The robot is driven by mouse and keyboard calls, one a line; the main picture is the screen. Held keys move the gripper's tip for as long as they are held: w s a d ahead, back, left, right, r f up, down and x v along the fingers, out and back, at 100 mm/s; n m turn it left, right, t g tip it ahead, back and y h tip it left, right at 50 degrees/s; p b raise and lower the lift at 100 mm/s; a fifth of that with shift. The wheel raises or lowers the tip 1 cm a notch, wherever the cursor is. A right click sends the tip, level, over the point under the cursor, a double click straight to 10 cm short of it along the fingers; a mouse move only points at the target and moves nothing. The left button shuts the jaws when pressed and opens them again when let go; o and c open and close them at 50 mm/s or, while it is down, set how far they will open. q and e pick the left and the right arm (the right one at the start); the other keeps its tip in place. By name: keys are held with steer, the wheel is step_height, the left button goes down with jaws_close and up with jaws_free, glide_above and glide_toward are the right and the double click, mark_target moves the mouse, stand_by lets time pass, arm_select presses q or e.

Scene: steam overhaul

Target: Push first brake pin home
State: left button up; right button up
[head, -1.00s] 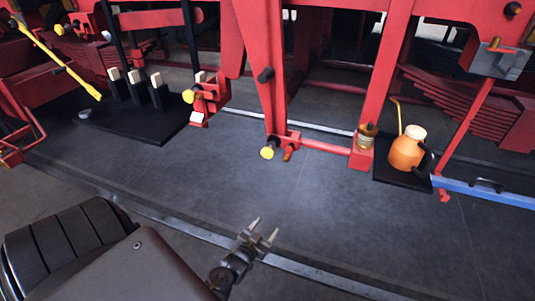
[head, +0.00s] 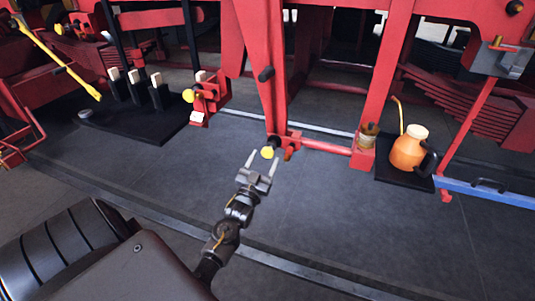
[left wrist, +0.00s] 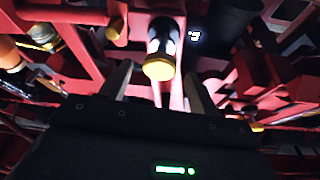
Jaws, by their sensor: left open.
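A brake pin with a yellow head (head: 268,152) sticks out at the foot of the red brake hanger (head: 262,80). In the left wrist view the yellow head (left wrist: 159,68) and its dark shank point towards me, ahead of and between the fingers. My left gripper (head: 264,160) is open and empty just in front of the head. Whether a finger touches it, I cannot tell. A second yellow-headed pin (head: 188,96) sits on a red bracket further left. How deep the pins sit is hidden. My right gripper is out of view.
A yellow bar (head: 62,64) leans at the left above a black mat (head: 150,133). The grey floor in front is clear.

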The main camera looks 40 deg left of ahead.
mark_target(267, 155)
arm_select(q)
steer(key=x, duration=0.2)
steer(key=shift+w+a, duration=0.1)
steer(key=shift+w, duration=0.15)
steer(key=shift+w+a+r, duration=0.1)
steer(key=shift+w+r, duration=0.15)
steer(key=shift+w, duration=0.25)
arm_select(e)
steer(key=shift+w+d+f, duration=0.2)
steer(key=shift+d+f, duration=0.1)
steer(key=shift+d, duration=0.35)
